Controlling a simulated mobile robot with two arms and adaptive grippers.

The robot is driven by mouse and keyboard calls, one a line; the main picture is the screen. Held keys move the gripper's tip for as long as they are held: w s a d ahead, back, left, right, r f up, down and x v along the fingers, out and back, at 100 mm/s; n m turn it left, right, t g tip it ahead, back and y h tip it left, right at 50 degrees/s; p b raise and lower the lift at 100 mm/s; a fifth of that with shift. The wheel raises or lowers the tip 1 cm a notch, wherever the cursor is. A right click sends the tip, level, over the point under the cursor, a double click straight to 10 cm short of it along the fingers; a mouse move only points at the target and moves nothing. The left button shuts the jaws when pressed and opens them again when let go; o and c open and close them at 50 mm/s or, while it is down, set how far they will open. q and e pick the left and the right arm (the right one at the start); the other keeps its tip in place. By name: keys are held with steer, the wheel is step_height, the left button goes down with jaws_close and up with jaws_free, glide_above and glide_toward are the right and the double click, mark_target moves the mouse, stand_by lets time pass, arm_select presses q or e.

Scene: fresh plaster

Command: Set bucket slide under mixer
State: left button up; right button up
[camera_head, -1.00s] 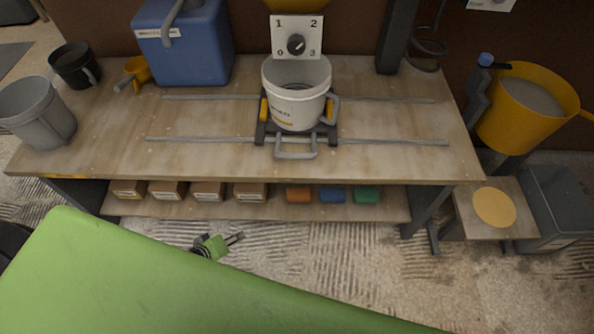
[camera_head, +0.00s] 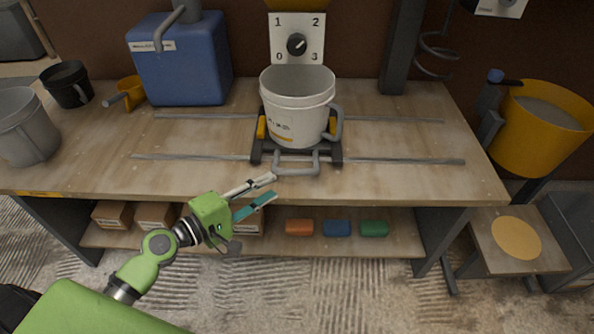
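A white bucket (camera_head: 297,110) with a grey side handle stands upright on a dark slide (camera_head: 256,150) with a grey front handle (camera_head: 297,168). The slide sits on two metal rails (camera_head: 400,161) along the bench. Behind the bucket is a dial panel (camera_head: 297,42) marked 0 to 3, with a yellow part above it cut off by the top edge. At right, a yellow tub (camera_head: 545,128) holds pale material beside a dark column. My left gripper (camera_head: 264,190) is open and empty at the bench's front edge, just left of and below the slide handle. My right gripper is not in view.
The wooden bench (camera_head: 100,165) carries a blue tank (camera_head: 180,65), a black bucket (camera_head: 68,84), a yellow scoop (camera_head: 130,92) and a grey bucket (camera_head: 25,128). Boxes and coloured blocks lie on the lower shelf. A small stand (camera_head: 485,258) is at right. The rails beside the slide are clear.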

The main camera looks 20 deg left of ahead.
mark_target(292, 174)
arm_select(q)
steer(key=p+x, duration=0.1)
steer(key=x, duration=0.8)
steer(key=shift+w, duration=0.2)
steer(key=shift+w+d+f, duration=0.15)
steer(key=shift+w+d, duration=0.15)
steer(key=shift+w, duration=0.2)
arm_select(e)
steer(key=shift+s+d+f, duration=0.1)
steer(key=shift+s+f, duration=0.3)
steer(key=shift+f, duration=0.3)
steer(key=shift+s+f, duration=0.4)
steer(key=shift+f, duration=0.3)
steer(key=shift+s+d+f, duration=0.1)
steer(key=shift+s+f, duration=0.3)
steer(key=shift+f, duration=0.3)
arm_select(q)
jaws_close()
